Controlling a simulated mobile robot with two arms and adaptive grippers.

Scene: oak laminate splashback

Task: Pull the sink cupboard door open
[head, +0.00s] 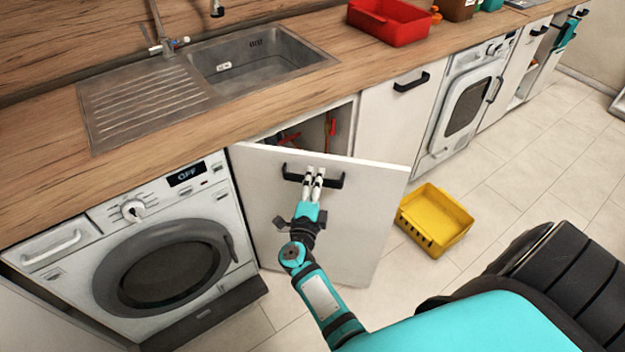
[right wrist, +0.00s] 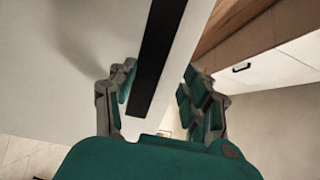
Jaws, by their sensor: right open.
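The white sink cupboard door (head: 352,225) stands partly open, swung out from the front below the sink. Its black bar handle (head: 332,182) is near the door's top edge. My right gripper (head: 314,180) is at the middle of the handle. In the right wrist view, the black handle (right wrist: 158,50) runs between the two spread fingers of the gripper (right wrist: 158,88), with the white door (right wrist: 60,60) behind on the left. The fingers are open; whether either one touches the bar I cannot tell. My left gripper is not in view.
A washing machine (head: 160,270) stands left of the open door. A yellow crate (head: 434,219) lies on the floor right of the door. Red items (head: 332,125) show inside the cupboard. A red tray (head: 390,20) sits on the worktop. Tiled floor around the crate is clear.

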